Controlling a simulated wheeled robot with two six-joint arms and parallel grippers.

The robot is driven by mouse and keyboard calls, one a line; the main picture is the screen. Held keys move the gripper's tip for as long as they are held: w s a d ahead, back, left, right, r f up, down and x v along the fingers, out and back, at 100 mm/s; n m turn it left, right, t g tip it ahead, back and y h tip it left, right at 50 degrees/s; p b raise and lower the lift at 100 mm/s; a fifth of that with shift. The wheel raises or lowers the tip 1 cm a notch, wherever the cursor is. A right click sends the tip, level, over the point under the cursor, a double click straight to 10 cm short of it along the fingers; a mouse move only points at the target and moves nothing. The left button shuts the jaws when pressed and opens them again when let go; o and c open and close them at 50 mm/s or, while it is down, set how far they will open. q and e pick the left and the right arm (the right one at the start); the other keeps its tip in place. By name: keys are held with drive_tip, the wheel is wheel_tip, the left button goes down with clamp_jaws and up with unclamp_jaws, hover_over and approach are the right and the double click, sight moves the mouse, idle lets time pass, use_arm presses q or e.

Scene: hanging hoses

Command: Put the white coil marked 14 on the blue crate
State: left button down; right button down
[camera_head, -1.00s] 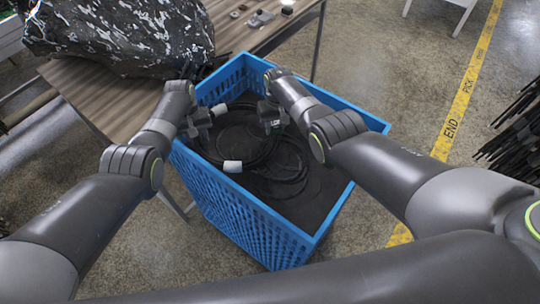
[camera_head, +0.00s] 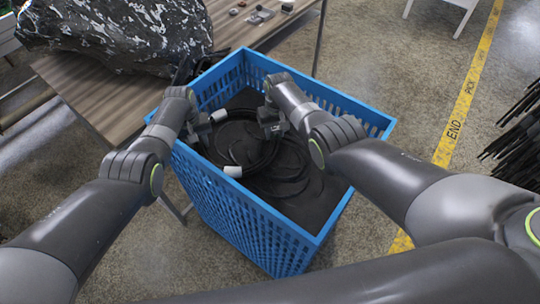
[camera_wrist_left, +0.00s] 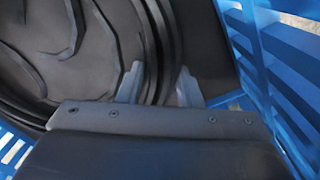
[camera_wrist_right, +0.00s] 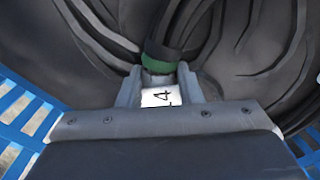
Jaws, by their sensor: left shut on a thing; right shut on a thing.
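A black hose coil (camera_head: 262,165) hangs from both grippers inside the blue crate (camera_head: 243,196), over its dark contents. Two white pieces, one (camera_head: 218,115) beside the left gripper and one (camera_head: 233,171) lower down, show on the hose. My left gripper (camera_head: 203,127) is at the crate's left side, its fingers on either side of black hose strands (camera_wrist_left: 157,45). My right gripper (camera_head: 272,129) is inside the crate's far half. It is shut on a white label (camera_wrist_right: 160,97) reading "4", with any digit before it unclear, next to a green band (camera_wrist_right: 160,68).
A wooden table (camera_head: 90,93) with a large dark speckled bundle (camera_head: 115,33) adjoins the crate at far left. Small items (camera_head: 260,14) lie on its far end. Dark rods (camera_head: 520,130) stand at far right.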

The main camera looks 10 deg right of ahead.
use_arm(q)
drive_tip(key=c, duration=1)
unclamp_jaws()
use_arm(e)
drive_tip(key=c, duration=1)
unclamp_jaws()
use_arm(q)
drive_tip(key=shift+r, duration=0.1)
drive_tip(key=shift+a+r, duration=0.15)
drive_tip(key=shift+r, duration=2.8)
drive_tip(key=shift+a+r, duration=0.1)
drive_tip(key=shift+r, duration=2.8)
use_arm(e)
drive_tip(key=shift+d+r, duration=0.15)
drive_tip(key=shift+r, duration=2.85)
drive_tip(key=shift+d+r, duration=0.1)
drive_tip(key=shift+r, duration=2.9)
